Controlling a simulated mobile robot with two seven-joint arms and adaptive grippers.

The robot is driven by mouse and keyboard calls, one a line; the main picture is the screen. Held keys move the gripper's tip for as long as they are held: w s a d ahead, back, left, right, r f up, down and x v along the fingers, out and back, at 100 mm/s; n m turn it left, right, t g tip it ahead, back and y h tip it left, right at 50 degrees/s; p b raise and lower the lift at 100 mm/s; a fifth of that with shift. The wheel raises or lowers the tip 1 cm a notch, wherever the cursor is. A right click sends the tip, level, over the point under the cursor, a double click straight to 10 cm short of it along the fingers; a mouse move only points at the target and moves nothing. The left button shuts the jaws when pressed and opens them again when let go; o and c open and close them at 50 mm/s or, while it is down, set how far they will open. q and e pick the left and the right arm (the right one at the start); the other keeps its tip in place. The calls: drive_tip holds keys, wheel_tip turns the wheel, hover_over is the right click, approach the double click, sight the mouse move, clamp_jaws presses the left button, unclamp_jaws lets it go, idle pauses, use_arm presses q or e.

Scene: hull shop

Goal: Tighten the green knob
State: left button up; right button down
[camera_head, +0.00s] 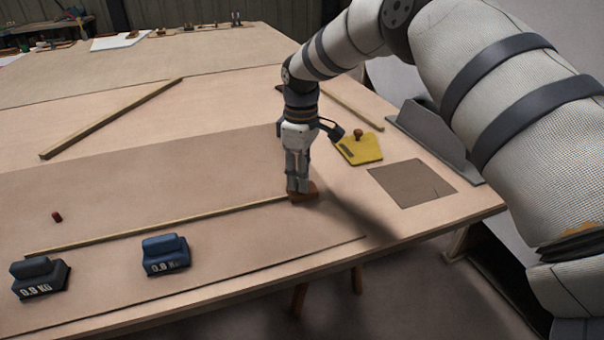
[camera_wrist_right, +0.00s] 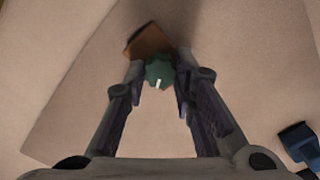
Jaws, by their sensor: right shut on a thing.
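The green knob (camera_wrist_right: 158,73) has a lobed rim and a white mark, and shows between the fingertips in the right wrist view. It sits at a brown wooden block (camera_wrist_right: 150,42). In the head view the block (camera_head: 304,193) lies at the right end of a long thin wooden strip (camera_head: 170,228). My right gripper (camera_head: 298,190) points down over the block, its fingers shut on the knob; it also shows in the right wrist view (camera_wrist_right: 158,80). In the head view the fingers hide the knob. My left gripper is not in view.
Two dark weights, one black (camera_head: 40,277) and one blue (camera_head: 165,254), stand near the table's front. A small red piece (camera_head: 57,216) lies left. A yellow plate with a brown knob (camera_head: 360,150) and a dark square (camera_head: 412,183) lie right of the gripper. Another strip (camera_head: 110,118) lies behind.

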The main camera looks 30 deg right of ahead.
drive_tip(key=m, duration=1.3)
drive_tip(key=shift+m, duration=0.3)
idle(0.5)
drive_tip(key=c, duration=1.3)
unclamp_jaws()
wheel_tip(320, 180, up, 12)
